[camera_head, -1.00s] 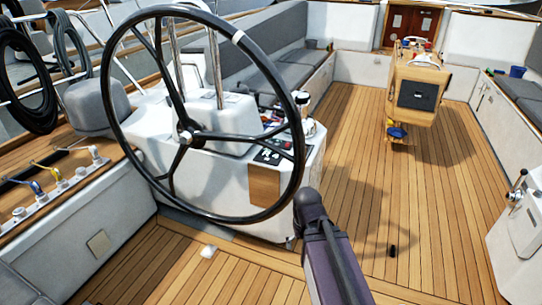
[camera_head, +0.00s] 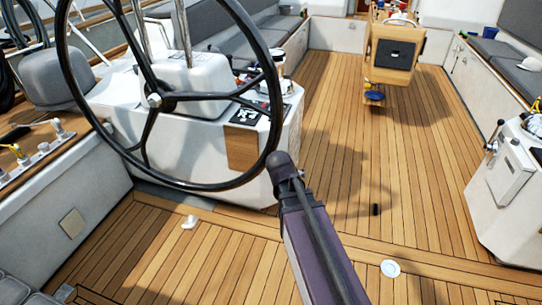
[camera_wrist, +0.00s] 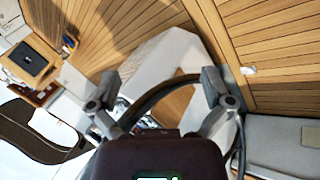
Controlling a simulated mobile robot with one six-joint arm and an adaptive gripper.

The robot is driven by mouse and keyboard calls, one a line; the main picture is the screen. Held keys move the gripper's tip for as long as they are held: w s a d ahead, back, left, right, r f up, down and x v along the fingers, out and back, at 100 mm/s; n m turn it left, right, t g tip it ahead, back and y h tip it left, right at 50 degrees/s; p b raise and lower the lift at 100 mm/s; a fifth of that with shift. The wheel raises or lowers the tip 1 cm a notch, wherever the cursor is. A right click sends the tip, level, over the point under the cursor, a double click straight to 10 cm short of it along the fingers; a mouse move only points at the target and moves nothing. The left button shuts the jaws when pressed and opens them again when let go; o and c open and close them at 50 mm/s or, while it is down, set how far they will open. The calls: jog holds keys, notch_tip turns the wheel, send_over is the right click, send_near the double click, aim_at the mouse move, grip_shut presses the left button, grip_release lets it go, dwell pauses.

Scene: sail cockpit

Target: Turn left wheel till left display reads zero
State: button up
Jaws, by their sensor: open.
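The left wheel is a large black steering wheel (camera_head: 272,95) in front of a white console (camera_head: 200,85) at the left of the head view. Its top runs out of the picture. In the wrist view a dark curved rim (camera_wrist: 150,98) crosses between and beyond my gripper's (camera_wrist: 160,92) two fingers, which stand wide apart. I cannot tell whether they touch it. In the head view my arm reaches up to the wheel's lower right rim, and the fingers do not show. The console top carries dark panels (camera_head: 246,113), and no display reading is legible.
A wooden table (camera_head: 392,50) stands at the back. A white pedestal with a lever (camera_head: 508,175) stands at the right. A small black cylinder (camera_head: 375,209), a white round piece (camera_head: 390,268) and a white fitting (camera_head: 190,222) are on the teak floor.

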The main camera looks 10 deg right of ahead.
jog(key=w+d+f+n+t+h+b, duration=0.25)
jog(key=w+f+n+t+b, duration=0.2)
jog(key=w+b, duration=0.3)
jog(key=n+t+y+b, duration=0.2)
jog(key=n+t+b, duration=0.7)
jog(key=n+b, duration=0.95)
send_near(271, 149)
jog(key=s, duration=0.1)
jog(key=shift+s+a+p, duration=0.2)
jog(key=shift+a+p, duration=0.15)
jog(key=shift+p, duration=0.15)
jog(key=shift+w, duration=0.15)
jog(key=x, duration=1.3)
jog(key=shift+w+d+f, duration=0.2)
jog(key=shift+d, duration=0.05)
jog(key=c, duration=1.2)
